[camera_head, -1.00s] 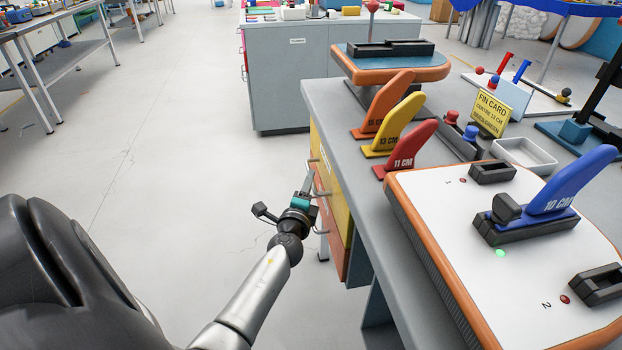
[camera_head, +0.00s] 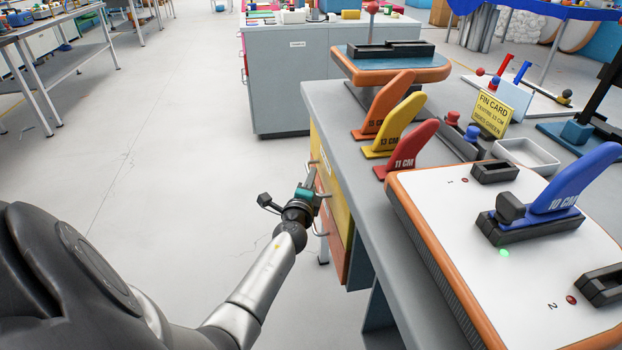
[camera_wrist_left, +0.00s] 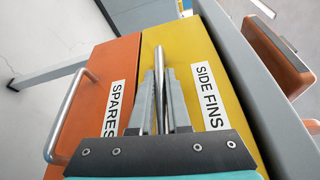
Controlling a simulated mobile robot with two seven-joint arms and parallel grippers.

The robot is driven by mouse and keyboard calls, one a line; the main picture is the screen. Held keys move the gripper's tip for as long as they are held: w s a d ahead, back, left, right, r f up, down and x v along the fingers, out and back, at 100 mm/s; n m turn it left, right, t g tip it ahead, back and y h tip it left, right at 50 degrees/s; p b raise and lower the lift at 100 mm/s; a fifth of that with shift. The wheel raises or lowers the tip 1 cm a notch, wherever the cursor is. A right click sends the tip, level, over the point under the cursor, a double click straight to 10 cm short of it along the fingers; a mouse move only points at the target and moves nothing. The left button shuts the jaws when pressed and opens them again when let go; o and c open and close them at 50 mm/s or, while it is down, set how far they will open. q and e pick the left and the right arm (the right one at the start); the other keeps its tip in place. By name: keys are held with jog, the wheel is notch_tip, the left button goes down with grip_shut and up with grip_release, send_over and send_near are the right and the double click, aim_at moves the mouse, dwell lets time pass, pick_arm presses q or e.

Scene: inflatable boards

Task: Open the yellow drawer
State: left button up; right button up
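The yellow drawer (camera_head: 338,188) is in the side of the grey workbench. In the left wrist view its yellow front (camera_wrist_left: 188,48) carries the label SIDE FINS and looks level with the orange front beside it. My left gripper (camera_head: 313,190) is at the drawer fronts. In the left wrist view its fingers (camera_wrist_left: 160,88) are close together on both sides of the yellow drawer's metal bar handle (camera_wrist_left: 160,62), with almost no gap. They hide part of the handle. My right gripper is not in view.
The orange drawer (camera_wrist_left: 112,62), labelled SPARES, is beside the yellow one, with its own handle (camera_wrist_left: 68,112). The workbench top (camera_head: 335,105) holds fins and a white board (camera_head: 455,225). The floor (camera_head: 180,150) left of the bench is clear.

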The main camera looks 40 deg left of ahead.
pick_arm(q)
grip_shut()
dwell(0.8)
